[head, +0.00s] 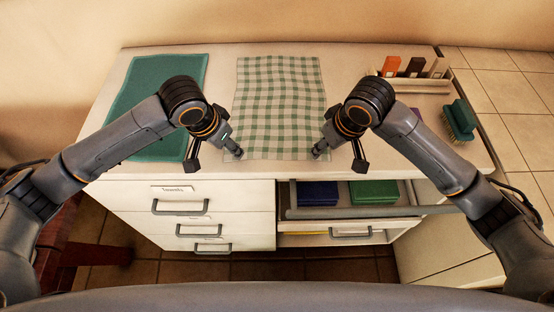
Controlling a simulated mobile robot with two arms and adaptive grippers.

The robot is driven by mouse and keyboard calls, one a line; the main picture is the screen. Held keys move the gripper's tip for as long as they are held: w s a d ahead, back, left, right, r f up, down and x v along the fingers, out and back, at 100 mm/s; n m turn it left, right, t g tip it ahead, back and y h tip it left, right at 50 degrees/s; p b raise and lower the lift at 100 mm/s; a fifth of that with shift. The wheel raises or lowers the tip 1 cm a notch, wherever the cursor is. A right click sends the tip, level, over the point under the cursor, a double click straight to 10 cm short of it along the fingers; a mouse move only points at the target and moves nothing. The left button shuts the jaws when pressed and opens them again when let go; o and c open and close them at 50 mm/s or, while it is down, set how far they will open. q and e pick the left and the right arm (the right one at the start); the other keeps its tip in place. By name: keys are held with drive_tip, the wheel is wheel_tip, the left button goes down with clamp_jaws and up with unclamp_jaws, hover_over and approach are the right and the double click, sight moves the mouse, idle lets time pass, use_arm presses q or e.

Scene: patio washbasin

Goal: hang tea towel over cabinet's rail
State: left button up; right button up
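The tea towel (280,105), green-and-white checked, lies spread on the white cabinet top, slightly wavy, its near edge close to the front edge of the top. My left gripper (236,151) is at the towel's near left corner, and my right gripper (320,151) is at its near right corner. Both point down and inward. The fingertips are too small to show whether they are open or closed on the cloth. The cabinet's grey rail (400,211) runs across the front right, below the top.
A teal mat (160,95) lies left of the towel. A caddy (425,85) with bottles and a green brush (459,120) stand at the right. Below the top, blue (318,194) and green (374,192) folded cloths lie behind the rail. Handled drawers (190,190) fill the left front.

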use_arm(q)
drive_tip(key=shift+f, duration=0.1)
use_arm(e)
drive_tip(key=shift+f, duration=0.1)
use_arm(q)
drive_tip(key=shift+f, duration=0.2)
use_arm(e)
drive_tip(key=shift+f, duration=0.2)
use_arm(q)
drive_tip(key=shift+r, duration=0.1)
drive_tip(key=c, duration=0.5)
use_arm(e)
drive_tip(key=shift+r, duration=0.1)
drive_tip(key=c, duration=0.5)
use_arm(q)
clamp_jaws()
use_arm(e)
clamp_jaws()
